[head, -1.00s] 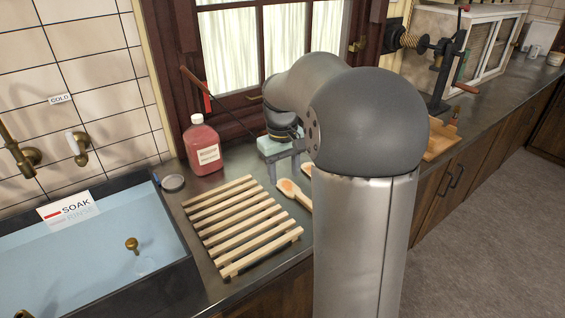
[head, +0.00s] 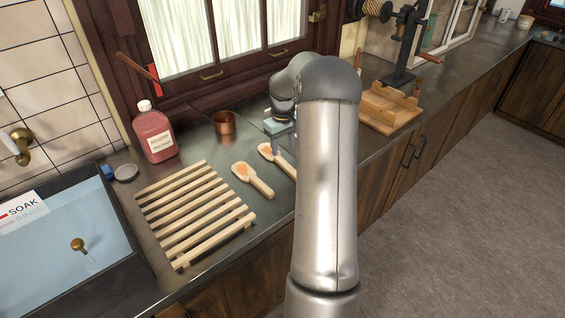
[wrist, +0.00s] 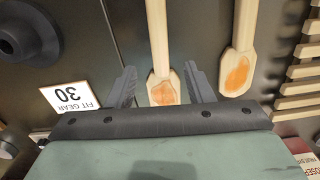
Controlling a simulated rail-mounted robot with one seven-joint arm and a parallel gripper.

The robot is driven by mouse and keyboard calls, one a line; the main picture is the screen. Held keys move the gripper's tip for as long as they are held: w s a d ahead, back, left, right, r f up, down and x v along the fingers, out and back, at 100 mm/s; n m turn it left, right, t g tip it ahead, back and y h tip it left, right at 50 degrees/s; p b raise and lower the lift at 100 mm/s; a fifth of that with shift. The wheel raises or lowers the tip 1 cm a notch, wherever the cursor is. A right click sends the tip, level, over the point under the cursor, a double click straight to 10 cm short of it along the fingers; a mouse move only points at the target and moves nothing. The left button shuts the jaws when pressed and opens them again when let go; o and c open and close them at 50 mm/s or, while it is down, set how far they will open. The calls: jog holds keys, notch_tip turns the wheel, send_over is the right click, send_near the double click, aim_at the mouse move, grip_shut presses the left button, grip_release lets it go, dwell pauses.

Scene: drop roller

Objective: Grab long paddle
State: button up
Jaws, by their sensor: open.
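Two pale wooden paddles with orange patches on their heads lie on the dark counter. The near paddle (head: 252,180) is beside the slatted rack and shows at the right in the wrist view (wrist: 238,72). The far paddle (head: 268,152) is partly hidden by my arm. In the wrist view the far paddle's head (wrist: 163,90) appears between the two fingers, its handle running off the top edge. I cannot tell which paddle is longer. My gripper (wrist: 158,76) is open and empty, with a finger on each side of that head; its height above the counter is unclear.
A slatted wooden rack (head: 195,213), red bottle (head: 153,135) and copper pot (head: 225,124) stand left of the paddles. A "FIT GEAR 30" card (wrist: 70,97) lies left of the fingers. A wooden stand (head: 390,106) is to the right. The sink (head: 128,235) is at left.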

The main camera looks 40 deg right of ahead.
aim_at(282, 160)
jog(key=shift+w+f+p, duration=0.2)
jog(key=shift+f+p, duration=0.75)
jog(key=shift+f, duration=2.15)
jog(key=shift+c, duration=0.4)
grip_shut()
